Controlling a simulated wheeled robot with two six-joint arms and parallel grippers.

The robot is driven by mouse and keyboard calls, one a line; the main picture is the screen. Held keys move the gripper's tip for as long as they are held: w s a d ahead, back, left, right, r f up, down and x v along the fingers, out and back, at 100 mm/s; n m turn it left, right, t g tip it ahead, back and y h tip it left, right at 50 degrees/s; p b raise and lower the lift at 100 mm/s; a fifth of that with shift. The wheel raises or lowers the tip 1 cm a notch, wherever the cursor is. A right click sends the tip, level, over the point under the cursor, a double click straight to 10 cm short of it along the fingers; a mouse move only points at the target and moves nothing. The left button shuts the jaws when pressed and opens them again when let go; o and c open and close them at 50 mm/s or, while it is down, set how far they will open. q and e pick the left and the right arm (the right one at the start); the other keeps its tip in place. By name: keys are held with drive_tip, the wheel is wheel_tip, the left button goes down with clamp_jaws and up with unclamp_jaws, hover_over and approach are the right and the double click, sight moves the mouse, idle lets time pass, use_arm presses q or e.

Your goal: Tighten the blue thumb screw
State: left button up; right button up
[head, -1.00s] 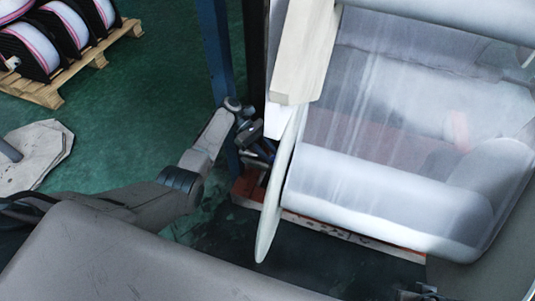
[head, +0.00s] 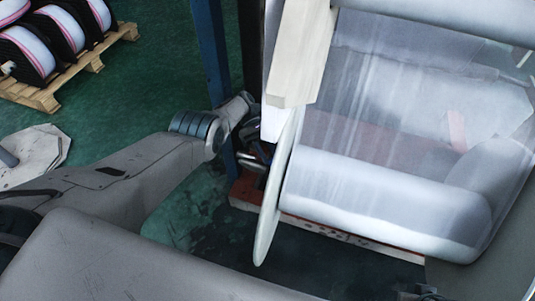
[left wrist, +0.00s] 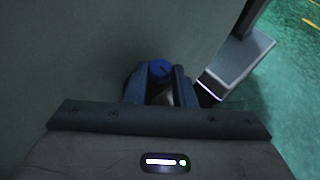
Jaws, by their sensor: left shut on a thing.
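The blue thumb screw (left wrist: 160,68) shows in the left wrist view as a small round blue knob against a dark grey surface. My left gripper (left wrist: 160,80) has its two fingers on either side of the knob and is shut on it. In the head view my left gripper (head: 255,155) is beside the lower part of the film tower, just left of the pale disc (head: 275,190). The disc and the machine parts hide the fingertips and the screw there. My right gripper is not in view.
The film roll (head: 385,205) and clear film web fill the right side. A blue post (head: 211,60) stands close to my left wrist. A pallet (head: 45,98) with several reels is at the far left. Green floor lies open between.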

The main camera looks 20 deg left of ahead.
use_arm(q)
drive_tip(key=shift+s+d+f, duration=0.1)
idle(0.3)
drive_tip(key=o, duration=0.7)
